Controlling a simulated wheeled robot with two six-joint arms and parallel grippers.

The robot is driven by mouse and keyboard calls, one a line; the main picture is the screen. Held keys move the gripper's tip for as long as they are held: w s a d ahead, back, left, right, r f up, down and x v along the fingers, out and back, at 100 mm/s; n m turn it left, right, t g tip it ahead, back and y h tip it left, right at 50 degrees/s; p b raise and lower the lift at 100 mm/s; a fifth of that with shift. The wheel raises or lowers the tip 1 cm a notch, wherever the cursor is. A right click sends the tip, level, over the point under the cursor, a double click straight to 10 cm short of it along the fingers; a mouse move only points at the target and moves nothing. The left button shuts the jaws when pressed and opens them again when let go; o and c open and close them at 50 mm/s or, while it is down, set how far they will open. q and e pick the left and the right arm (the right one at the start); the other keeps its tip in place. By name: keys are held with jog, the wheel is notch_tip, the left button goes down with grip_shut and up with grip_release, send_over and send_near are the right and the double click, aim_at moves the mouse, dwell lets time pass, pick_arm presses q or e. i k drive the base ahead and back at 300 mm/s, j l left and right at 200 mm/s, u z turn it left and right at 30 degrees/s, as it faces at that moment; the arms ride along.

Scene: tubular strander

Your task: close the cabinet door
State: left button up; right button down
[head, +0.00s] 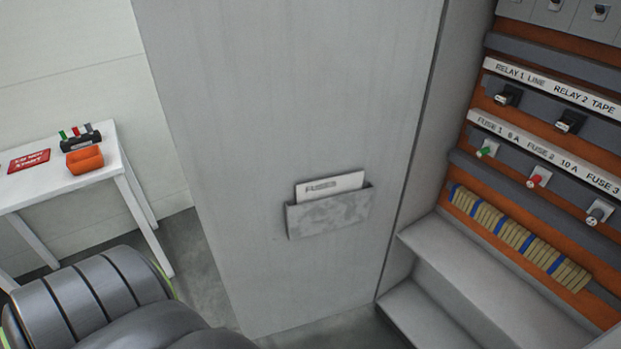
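The grey cabinet door (290,110) stands open in the middle of the head view, with its inner face towards me. A metal pocket (330,213) on it holds a card marked FUSES (330,186). The cabinet (480,290) is open at the right. It shows an orange back panel with rows labelled for relays and fuses. The door's right edge meets the cabinet's side wall along a dark vertical gap. Neither gripper is in view; part of my arm shows at the lower left, apart from the door in the picture.
A white table (75,195) stands at the left with an orange bin (85,160), a dark rack of coloured items (80,138) and a red sign (29,161). Grey floor (200,260) shows between the table and the door. Grey steps or ledges sit at the cabinet's bottom.

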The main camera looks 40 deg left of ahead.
aim_at(259, 100)
jog(key=k+j+z, duration=0.1)
jog(key=j, duration=0.35)
jog(key=k+j+z, duration=0.15)
jog(key=j, duration=0.25)
jog(key=k+j+z, duration=0.1)
jog(key=j, duration=0.3)
jog(key=k+j+z, duration=0.15)
jog(key=j, duration=0.25)
jog(key=k+j+z, duration=0.1)
jog(key=k+j, duration=0.15)
jog(key=k+j+z, duration=0.1)
jog(key=k+j, duration=0.15)
jog(key=j, duration=0.2)
jog(key=i+j+z, duration=0.15)
jog(key=j+z, duration=0.25)
jog(key=j, duration=0.8)
jog(key=j+z, duration=0.35)
jog(key=j, duration=0.85)
jog(key=i+j+z, duration=0.1)
jog(key=j, duration=0.15)
jog(key=j+z, duration=0.1)
jog(key=j, duration=0.2)
jog(key=i, duration=0.05)
